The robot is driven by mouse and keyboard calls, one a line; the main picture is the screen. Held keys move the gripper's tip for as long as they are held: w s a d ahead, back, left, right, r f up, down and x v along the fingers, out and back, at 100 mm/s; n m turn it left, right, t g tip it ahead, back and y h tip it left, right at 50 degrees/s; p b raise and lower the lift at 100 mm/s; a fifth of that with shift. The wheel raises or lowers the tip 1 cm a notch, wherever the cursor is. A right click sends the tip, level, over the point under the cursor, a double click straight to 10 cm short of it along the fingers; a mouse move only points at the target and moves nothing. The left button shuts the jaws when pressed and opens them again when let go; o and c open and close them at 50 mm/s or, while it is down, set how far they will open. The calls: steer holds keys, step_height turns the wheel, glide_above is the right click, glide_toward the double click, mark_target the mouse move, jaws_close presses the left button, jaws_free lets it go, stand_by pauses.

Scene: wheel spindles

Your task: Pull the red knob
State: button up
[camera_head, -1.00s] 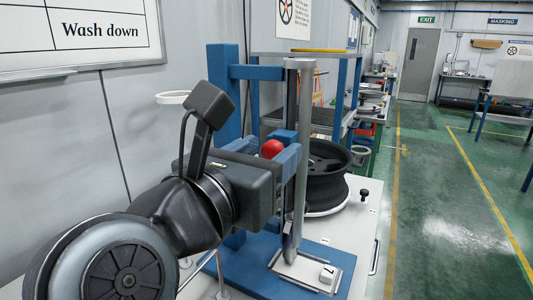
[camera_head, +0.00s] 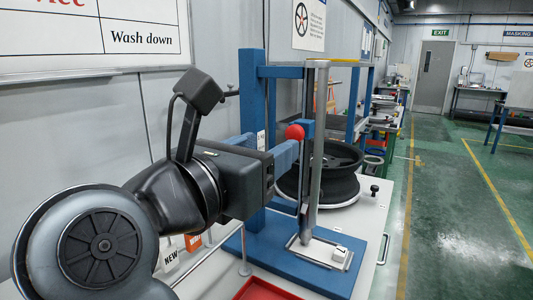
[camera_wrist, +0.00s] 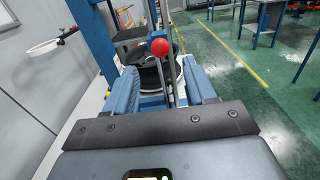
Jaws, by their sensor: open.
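The red knob (camera_head: 295,132) is a round ball beside the upright grey column (camera_head: 316,150) of a blue-framed stand (camera_head: 253,130). In the wrist view the red knob (camera_wrist: 160,47) shows above and between my fingers, in front of a dark wheel. My gripper (camera_head: 274,148) has blue fingers and is open, just left of and slightly below the knob in the head view. In the wrist view my gripper (camera_wrist: 163,84) has its fingers apart, with no grip on the knob. The exact gap in depth between fingertips and knob is unclear.
A black wheel (camera_head: 338,188) lies on the white bench behind the column. A white plate (camera_head: 320,250) sits on the blue base at the column's foot. A red tray (camera_head: 265,290) is at the bottom. The wall is close on the left; green floor is free on the right.

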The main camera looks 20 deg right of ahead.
stand_by(0.3)
steer(key=s+d+f+n+t+h, duration=0.5)
steer(key=s+d+n+t, duration=0.6)
steer(key=n, duration=0.6)
steer(key=s+a+f+n+g+y, duration=0.2)
steer(key=s+f+n+y, duration=0.8)
steer(key=n, duration=0.5)
steer(key=s+a+f+n+g+y, duration=0.2)
steer(key=s+f+n+g+y, duration=0.2)
steer(key=s+f+n+y, duration=0.5)
steer(key=s+f+n, duration=0.4)
steer(key=n, duration=0.2)
steer(key=shift+s+a+g+y, duration=0.3)
steer(key=shift+y, duration=0.1)
steer(key=shift+f, duration=0.2)
